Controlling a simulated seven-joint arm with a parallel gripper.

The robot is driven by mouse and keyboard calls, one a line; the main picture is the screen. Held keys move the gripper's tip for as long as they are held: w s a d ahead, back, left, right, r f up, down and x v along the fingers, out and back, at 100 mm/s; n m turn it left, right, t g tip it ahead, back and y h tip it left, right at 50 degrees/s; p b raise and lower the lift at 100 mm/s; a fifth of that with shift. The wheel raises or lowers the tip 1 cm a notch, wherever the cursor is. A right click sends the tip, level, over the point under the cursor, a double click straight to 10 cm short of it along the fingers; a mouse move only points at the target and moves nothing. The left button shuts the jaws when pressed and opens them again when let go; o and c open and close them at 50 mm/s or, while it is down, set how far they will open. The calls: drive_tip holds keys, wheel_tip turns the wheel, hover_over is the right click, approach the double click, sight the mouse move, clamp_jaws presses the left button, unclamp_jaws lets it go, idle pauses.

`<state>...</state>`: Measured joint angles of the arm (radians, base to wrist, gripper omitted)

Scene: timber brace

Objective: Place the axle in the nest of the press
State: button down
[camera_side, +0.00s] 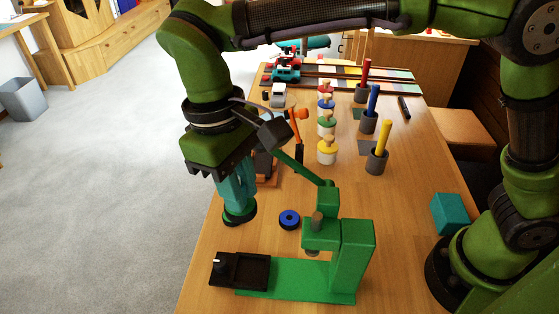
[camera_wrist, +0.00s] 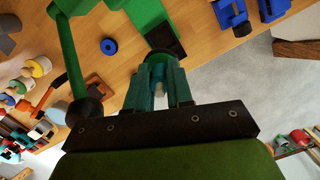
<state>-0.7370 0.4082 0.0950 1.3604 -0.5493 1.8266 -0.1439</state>
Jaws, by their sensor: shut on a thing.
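My gripper (camera_wrist: 160,92) is shut on the axle, a pale rod (camera_wrist: 160,72) with a green wheel (camera_side: 239,214) at its lower end. In the side view the fingers point down and hide the rod; the wheel hangs above the table, behind and above the black tray. The green press (camera_side: 345,260) stands at the front, its lever raised to the upper left. The black tray (camera_side: 256,271), which looks like its nest, sits at the left end of the green base. It also shows in the wrist view (camera_wrist: 167,36), partly behind the wheel. A white-tipped dark knob (camera_side: 219,263) stands at the tray's left end.
A loose blue wheel (camera_side: 289,219) lies on the table behind the press. Several coloured knobbed pieces (camera_side: 327,150), pegs in grey cups (camera_side: 376,161) and a teal block (camera_side: 450,213) stand farther back and right. Blue parts (camera_wrist: 230,16) lie near the table edge in the wrist view.

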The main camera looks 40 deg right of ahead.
wheel_tip(320, 180, down, 18)
drive_tip(key=shift+f, duration=0.15)
idle(0.3)
drive_tip(key=shift+f, duration=0.15)
drive_tip(key=c, duration=1)
unclamp_jaws()
drive_tip(key=r, duration=0.4)
drive_tip(key=w+r, duration=0.1)
drive_tip(key=r, duration=0.7)
drive_tip(key=shift+w+a+r, duration=0.15)
drive_tip(key=shift+w+a, duration=0.15)
drive_tip(key=shift+a, duration=0.05)
